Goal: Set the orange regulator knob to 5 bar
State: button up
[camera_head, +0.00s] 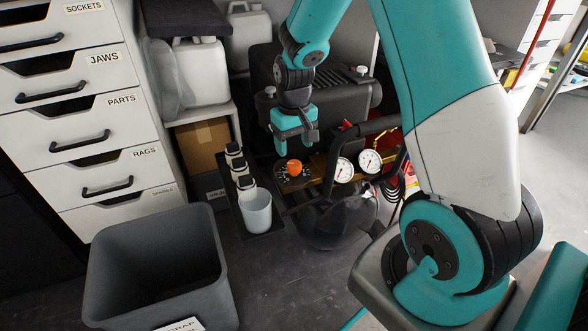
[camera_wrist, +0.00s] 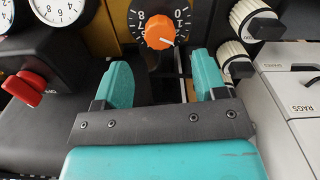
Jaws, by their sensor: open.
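The orange regulator knob (camera_head: 294,167) sits on a dark numbered dial plate on a brass-coloured block, low on the compressor. In the wrist view the knob (camera_wrist: 160,32) is near the top middle, with a pale pointer mark toward its lower right. The dial numbers are partly cut off, so I cannot tell the exact setting. My gripper (camera_head: 297,137) is above and slightly behind the knob in the head view. In the wrist view my gripper (camera_wrist: 161,72) has its two teal fingers spread, with nothing between them. The knob appears beyond the fingertips, apart from them.
Two white gauges (camera_head: 342,171) stand right of the knob, near a black tubular handle. A red handle (camera_wrist: 24,88) shows in the wrist view. A grey bin (camera_head: 155,262) stands front left.

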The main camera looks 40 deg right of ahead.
aim_at(294, 163)
notch_tip(294, 163, down, 6)
jog(key=shift+f+b, duration=0.25)
jog(key=shift+b, duration=0.7)
jog(key=shift+c, duration=0.2)
jog(key=c, duration=0.9)
